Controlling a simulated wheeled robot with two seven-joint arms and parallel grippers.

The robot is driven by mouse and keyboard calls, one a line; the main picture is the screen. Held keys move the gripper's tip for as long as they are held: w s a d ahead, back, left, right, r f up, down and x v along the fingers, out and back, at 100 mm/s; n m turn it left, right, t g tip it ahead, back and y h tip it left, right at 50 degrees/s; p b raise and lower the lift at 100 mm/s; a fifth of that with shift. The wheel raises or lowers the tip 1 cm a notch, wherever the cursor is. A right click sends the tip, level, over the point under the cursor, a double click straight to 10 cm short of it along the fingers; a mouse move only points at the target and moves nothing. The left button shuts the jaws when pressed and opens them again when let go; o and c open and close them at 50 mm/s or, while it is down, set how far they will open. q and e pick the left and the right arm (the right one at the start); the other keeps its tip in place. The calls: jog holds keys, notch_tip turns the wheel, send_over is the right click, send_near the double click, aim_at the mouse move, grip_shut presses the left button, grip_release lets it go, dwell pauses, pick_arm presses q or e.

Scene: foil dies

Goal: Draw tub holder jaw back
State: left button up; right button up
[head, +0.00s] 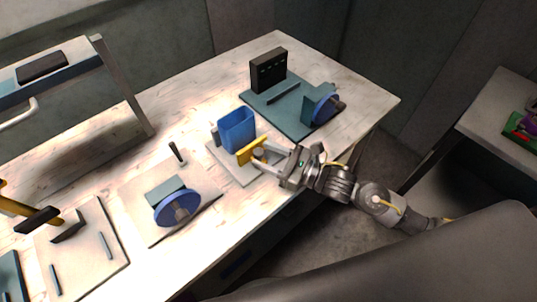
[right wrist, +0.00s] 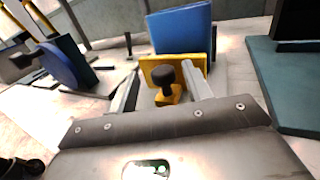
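The tub holder has a white base plate (head: 225,166) on the bench. A blue tub (head: 237,130) stands upright on it; it also shows in the right wrist view (right wrist: 182,30). The yellow jaw (head: 247,152) is upright at the tub's near side, close to or touching it. A dark round knob on a yellow foot (right wrist: 164,74) sits on the jaw's near side. My right gripper (head: 261,154) reaches in from the right. In the right wrist view its fingers (right wrist: 162,92) are apart, one on each side of the knob, with gaps visible. My left gripper is not in view.
A teal fixture (head: 271,101) with a black upright block and a blue disc stands behind right. Another blue disc fixture (head: 177,207) is at the front left. A short black peg (head: 177,153) stands left of the holder. A grey rack (head: 120,82) stands at the left.

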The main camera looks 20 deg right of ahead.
jog(key=b+v, duration=0.3)
jog(key=v, duration=0.6)
jog(key=shift+s+d+f+b, duration=0.15)
jog(key=shift+s+d+b, duration=0.1)
jog(key=shift+d+b, duration=0.1)
jog(key=shift+s+d, duration=0.3)
jog(key=shift+s, duration=0.05)
